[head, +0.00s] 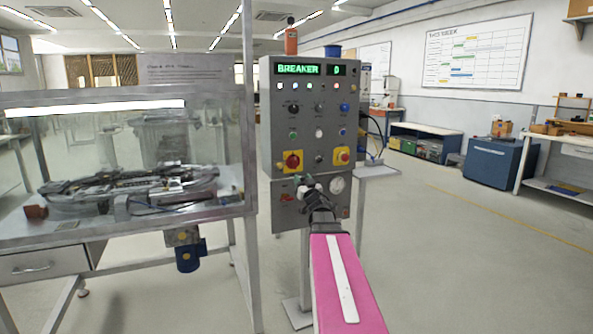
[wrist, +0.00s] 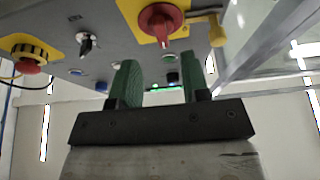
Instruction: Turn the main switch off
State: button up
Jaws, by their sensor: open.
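The main switch, a red rotary knob on a yellow plate, sits at the lower left of the grey control panel in the head view (head: 292,160). It also shows at the top middle of the wrist view (wrist: 161,22). My gripper (head: 306,183) is just below it in the head view, in front of the panel's lower part. In the wrist view, the two green fingers of my gripper (wrist: 160,78) are apart with nothing between them. The knob lies beyond the fingertips in the picture, not between them. The exact gap to the panel is unclear.
The panel (head: 316,135) also carries a red emergency button on yellow (head: 342,156), several small knobs and lamps, and a gauge (head: 337,184). Its display (head: 308,69) reads "BREAKER 0". A glazed workstation (head: 120,160) stands close at left. Floor at right is free.

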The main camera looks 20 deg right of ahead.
aim_at(295, 167)
jog(key=x, duration=0.7)
jog(key=shift+w+r, duration=0.15)
jog(key=shift+w, duration=0.15)
grip_shut()
